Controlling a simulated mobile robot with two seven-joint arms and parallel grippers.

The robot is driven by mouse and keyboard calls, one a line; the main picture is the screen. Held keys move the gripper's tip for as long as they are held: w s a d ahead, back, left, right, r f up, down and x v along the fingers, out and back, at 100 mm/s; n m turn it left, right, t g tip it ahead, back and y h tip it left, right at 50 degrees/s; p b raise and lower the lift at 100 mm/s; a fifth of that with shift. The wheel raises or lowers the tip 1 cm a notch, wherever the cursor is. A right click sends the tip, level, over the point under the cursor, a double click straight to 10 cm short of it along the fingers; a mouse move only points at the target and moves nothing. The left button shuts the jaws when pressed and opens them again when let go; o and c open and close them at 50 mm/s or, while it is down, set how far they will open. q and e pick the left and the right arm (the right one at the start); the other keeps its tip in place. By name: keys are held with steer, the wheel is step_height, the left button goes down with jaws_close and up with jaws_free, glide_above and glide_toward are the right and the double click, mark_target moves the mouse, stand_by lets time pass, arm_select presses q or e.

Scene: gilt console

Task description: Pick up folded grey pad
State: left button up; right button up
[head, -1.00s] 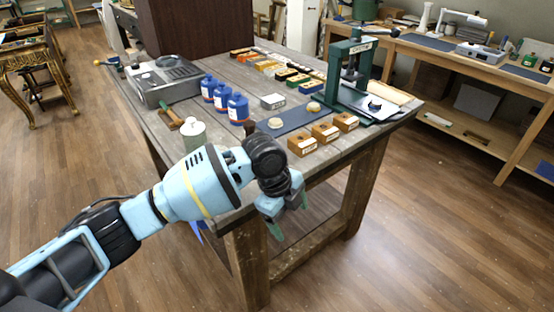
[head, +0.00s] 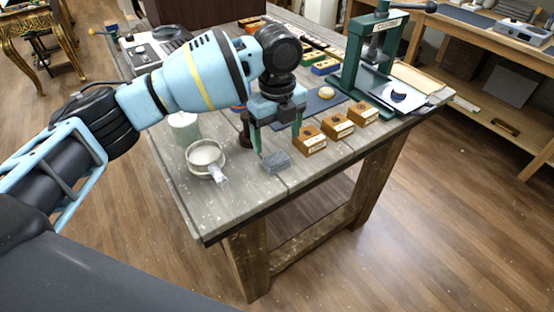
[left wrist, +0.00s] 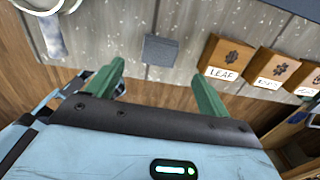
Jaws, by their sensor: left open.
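The folded grey pad (head: 276,162) is a small grey block lying on the wooden table near its front edge. It also shows in the left wrist view (left wrist: 160,50), beyond and between my green fingertips. My left gripper (head: 278,143) points down just above and behind the pad in the head view. Its two green fingers are apart, with nothing between them (left wrist: 155,85). The pad looks untouched, though the exact gap to the fingers is hard to tell. My right gripper is not in view.
Wooden stamp blocks (head: 309,141) stand right of the pad. A round white dish (head: 205,158) with a clear-handled item (head: 218,175) is on its left. A green press (head: 372,60) stands behind right. The table (head: 225,215) is bare in front.

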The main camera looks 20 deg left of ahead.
mark_target(276, 157)
arm_select(q)
steer(key=shift+f, duration=0.6)
steer(key=shift+a+f, duration=0.1)
steer(key=shift+f, duration=2.3)
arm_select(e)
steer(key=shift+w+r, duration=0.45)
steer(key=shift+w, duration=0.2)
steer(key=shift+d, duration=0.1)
arm_select(q)
steer(key=c, duration=1.1)
steer(key=shift+o, duration=0.2)
steer(key=shift+r, duration=0.1)
